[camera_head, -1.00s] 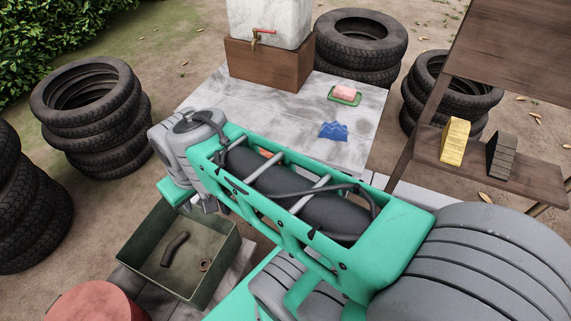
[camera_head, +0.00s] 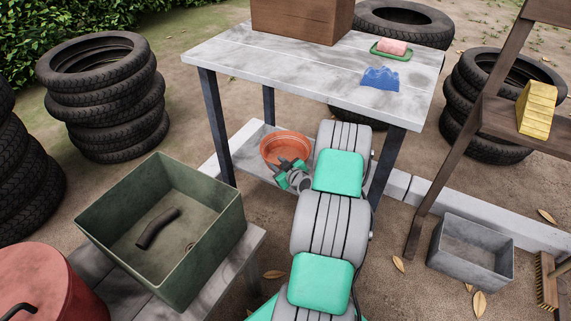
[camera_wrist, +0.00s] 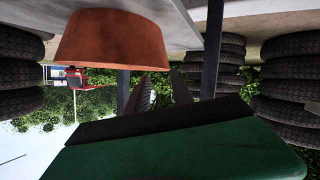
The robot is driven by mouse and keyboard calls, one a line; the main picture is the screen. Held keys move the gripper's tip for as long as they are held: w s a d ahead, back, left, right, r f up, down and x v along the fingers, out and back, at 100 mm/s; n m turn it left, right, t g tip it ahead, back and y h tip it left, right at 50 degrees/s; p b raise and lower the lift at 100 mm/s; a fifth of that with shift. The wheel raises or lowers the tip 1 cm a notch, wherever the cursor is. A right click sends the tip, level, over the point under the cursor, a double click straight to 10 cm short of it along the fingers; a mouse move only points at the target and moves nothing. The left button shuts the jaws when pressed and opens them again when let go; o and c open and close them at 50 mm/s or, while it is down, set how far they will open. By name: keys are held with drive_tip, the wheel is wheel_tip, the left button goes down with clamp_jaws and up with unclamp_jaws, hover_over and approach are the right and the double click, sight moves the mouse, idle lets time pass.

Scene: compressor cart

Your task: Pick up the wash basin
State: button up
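The wash basin (camera_head: 285,143) is a round, orange-brown bowl. It stands upright on the low shelf under the table. In the wrist view, which is upside down, the basin (camera_wrist: 110,38) fills the upper left, rim downward in the picture. My gripper (camera_head: 291,164) is at the basin's near right side, its fingertips by the near rim. In the wrist view my gripper's fingers (camera_wrist: 160,90) look apart, with a gap between them. I cannot tell whether the rim lies between them or whether they touch it. Part of the basin's near side is hidden behind my gripper.
The table top (camera_head: 235,58) hangs over the shelf, with dark legs (camera_head: 216,125) on either side. On top are a wooden box (camera_head: 300,20), a pink soap on a green dish and a blue item (camera_head: 381,79). A green bin (camera_head: 205,225) stands left. A grey crate (camera_head: 470,252) is right.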

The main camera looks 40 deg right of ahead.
sight(265, 157)
drive_tip(key=b+x, duration=0.1)
drive_tip(key=x, duration=0.2)
drive_tip(key=b+x, duration=0.1)
drive_tip(key=x, duration=0.1)
drive_tip(key=a+b+x, duration=0.1)
drive_tip(key=x, duration=0.2)
drive_tip(key=shift+w+f, duration=0.3)
drive_tip(key=shift+w, duration=0.05)
drive_tip(key=shift+w+d, duration=0.2)
drive_tip(key=shift+w, duration=0.25)
clamp_jaws()
drive_tip(key=shift+s, duration=0.1)
idle(0.3)
